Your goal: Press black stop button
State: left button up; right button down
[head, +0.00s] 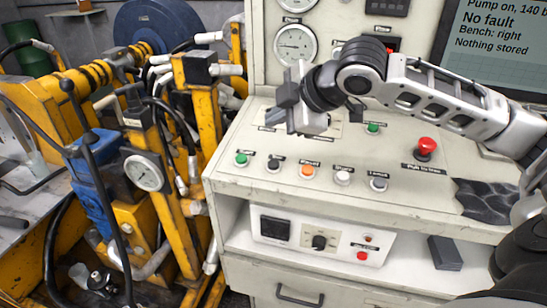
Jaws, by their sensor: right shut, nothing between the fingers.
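The sloping cream control panel (225,185) carries a front row of buttons. A black button (274,165) sits between a green button (241,159) and an orange button (307,171). A second dark button (378,183) is at the row's right end, beside a white one (343,177). Their labels are too small to read, so I cannot tell which is the stop button. My right gripper (298,112) is shut and empty, over the rear part of the panel, behind the front row. It hides part of the panel's rear row. My left gripper is not in view.
A red mushroom button (425,147) stands up at the panel's right, and another green button (373,128) sits behind the front row. Gauges (295,42) and a screen (500,45) rise behind. Yellow machinery with hoses (165,195) crowds the left.

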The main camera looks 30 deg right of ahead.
aim_at(274, 164)
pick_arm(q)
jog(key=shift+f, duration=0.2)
pick_arm(e)
jog(key=shift+f, duration=0.1)
